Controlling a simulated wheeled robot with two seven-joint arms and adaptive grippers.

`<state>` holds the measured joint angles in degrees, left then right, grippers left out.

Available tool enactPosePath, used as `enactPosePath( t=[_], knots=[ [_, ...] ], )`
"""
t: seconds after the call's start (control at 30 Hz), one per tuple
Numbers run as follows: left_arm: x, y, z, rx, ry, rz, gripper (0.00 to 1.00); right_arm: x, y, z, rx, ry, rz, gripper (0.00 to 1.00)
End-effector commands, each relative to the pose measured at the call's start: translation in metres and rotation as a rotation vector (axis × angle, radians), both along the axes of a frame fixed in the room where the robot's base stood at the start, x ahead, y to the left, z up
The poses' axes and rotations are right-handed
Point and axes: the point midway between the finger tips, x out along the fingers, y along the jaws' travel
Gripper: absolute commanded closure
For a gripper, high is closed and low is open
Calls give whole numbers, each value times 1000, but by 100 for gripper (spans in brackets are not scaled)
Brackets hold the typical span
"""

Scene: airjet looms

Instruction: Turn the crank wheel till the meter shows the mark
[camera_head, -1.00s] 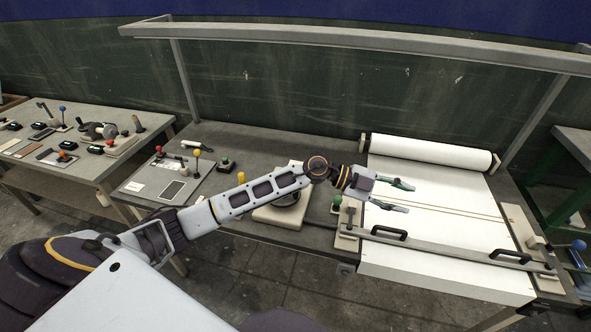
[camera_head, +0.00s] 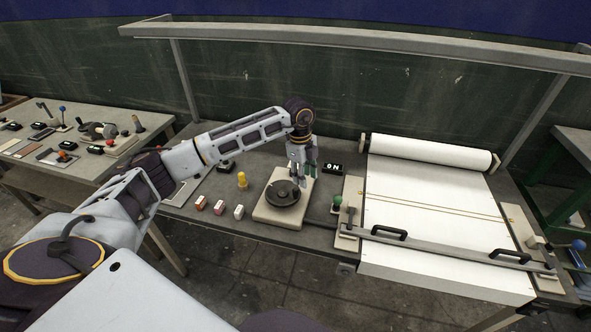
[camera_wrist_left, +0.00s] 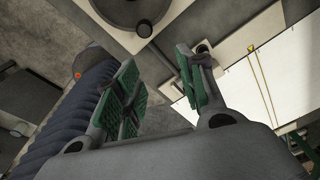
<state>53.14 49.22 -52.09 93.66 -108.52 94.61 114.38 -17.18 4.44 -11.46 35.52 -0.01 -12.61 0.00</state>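The crank wheel (camera_head: 283,195) is a dark disc lying flat on a beige base plate (camera_head: 268,217) on the grey bench. It also shows, cut off, at the top of the left wrist view (camera_wrist_left: 132,10). A small black meter (camera_head: 333,168) with white characters stands behind and right of the wheel; I cannot read it surely. My left gripper (camera_head: 302,178) points down above the wheel's far right edge. Its green-padded fingers are apart with nothing between them in the left wrist view (camera_wrist_left: 158,80). Whether they touch the wheel, I cannot tell. My right gripper is not in view.
Right of the wheel are a green-knobbed lever (camera_head: 337,202), a white sheet with a roll (camera_head: 430,150) and a long bar with black handles (camera_head: 440,247). Left of it are small blocks (camera_head: 219,207) and a yellow knob (camera_head: 242,180). An overhead rail (camera_head: 350,38) spans the bench.

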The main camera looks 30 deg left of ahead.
Motion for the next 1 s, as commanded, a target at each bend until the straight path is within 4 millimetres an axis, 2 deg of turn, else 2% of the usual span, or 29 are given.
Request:
enactPosePath(
  t=[0.03,0.1,0.23,0.67,1.0],
  knots=[
    [1,12,4,36,7,25,61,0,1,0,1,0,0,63],
    [1,24,7,73,17,53,61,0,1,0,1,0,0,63],
    [0,35,9,106,25,78,61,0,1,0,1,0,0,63],
    [0,34,8,106,26,77,61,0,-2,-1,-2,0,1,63],
    [0,34,-8,105,26,77,61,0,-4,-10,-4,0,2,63]
  ],
)
